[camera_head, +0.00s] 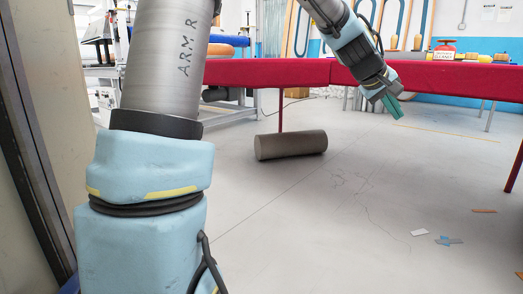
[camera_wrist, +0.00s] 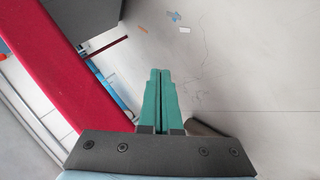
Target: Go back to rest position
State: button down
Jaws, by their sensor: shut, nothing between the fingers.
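My gripper (camera_head: 396,108) shows at the upper right in the head view, at the end of my arm, pointing down. Its two green fingers are together with nothing between them. In the wrist view the gripper (camera_wrist: 160,72) is in the middle, its fingers side by side and shut. The gripper is in front of the red-covered table (camera_head: 440,80), above the grey floor. In the wrist view the red table edge (camera_wrist: 85,70) runs along the left of the fingers; I see no contact.
A grey cylinder (camera_head: 291,145) lies on the floor near a red table leg; part of it seems to show in the wrist view (camera_wrist: 207,130). Small coloured scraps (camera_head: 440,239) lie on the floor at the right.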

jog(key=s+a+f+y+p, duration=0.1)
jog(key=a+f+y+p, duration=0.3)
jog(key=a, duration=0.8)
jog(key=s+a+f+y, duration=0.15)
jog(key=a+f, duration=0.35)
jog(key=a, duration=0.6)
jog(key=s+a+f+m+g+y+p, duration=0.1)
jog(key=s+a+f+y+p, duration=0.1)
jog(key=s+a, duration=0.55)
jog(key=s+a+f+g+y+p, duration=0.15)
jog(key=s+a, duration=0.25)
jog(key=a, duration=0.7)
notch_tip(320, 180, up, 37)
jog(key=p, duration=3.7)
jog(key=shift+w+d, duration=0.3)
jog(key=shift+d, duration=0.05)
jog(key=c, duration=1.6)
grip_release()
jog(key=shift+f, duration=0.15)
